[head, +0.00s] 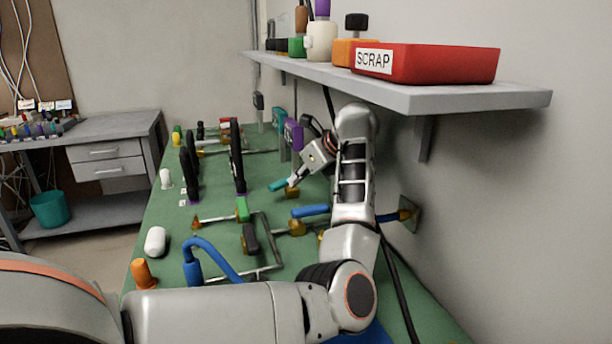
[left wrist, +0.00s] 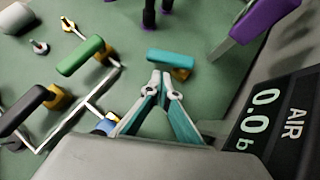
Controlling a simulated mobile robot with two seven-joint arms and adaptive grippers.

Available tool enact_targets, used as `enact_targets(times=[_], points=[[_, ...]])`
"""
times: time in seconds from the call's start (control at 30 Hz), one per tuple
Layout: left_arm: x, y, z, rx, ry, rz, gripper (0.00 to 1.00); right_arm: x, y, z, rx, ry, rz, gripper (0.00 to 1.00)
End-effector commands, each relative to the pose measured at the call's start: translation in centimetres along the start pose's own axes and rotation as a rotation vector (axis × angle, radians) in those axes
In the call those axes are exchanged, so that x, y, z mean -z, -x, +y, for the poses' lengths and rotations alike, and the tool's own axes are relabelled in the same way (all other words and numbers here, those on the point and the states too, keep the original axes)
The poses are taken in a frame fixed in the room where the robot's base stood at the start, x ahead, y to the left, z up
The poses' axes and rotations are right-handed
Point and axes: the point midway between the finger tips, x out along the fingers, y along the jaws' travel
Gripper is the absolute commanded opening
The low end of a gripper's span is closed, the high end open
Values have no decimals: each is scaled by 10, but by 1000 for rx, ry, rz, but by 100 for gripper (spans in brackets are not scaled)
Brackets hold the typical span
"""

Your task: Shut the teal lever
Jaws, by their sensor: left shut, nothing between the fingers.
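The teal lever (head: 279,185) is a short teal handle on a brass-coloured valve body at the middle of the green bench. It also shows in the left wrist view (left wrist: 170,57), lying crosswise just beyond my fingertips. My left gripper (head: 292,181) is shut and empty, beside the lever at its right end in the head view. In the left wrist view its two fingers (left wrist: 160,78) meet in a point close to the lever. I cannot tell whether they touch it. My right gripper is not in view.
A green lever (head: 242,208), a black lever (head: 250,238) and a blue lever (head: 310,210) sit nearer on the pipework. A purple handle (head: 293,135) stands behind my gripper. A shelf (head: 430,98) with a red SCRAP tray (head: 440,64) overhangs the right. An AIR display (left wrist: 270,125) is close by.

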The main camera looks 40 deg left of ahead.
Motion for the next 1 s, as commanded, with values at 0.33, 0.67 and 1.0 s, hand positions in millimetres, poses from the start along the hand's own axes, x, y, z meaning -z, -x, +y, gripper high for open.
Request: enact_targets(times=[0.33, 0.67, 1.0], points=[[1, -41, 0, -2, -1, -1, 0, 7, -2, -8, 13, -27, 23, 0], [-1, -42, 0, 1, 1, -1, 0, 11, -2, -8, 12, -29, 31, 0], [-17, -51, 15, 17, -9, -3, 0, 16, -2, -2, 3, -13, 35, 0]])
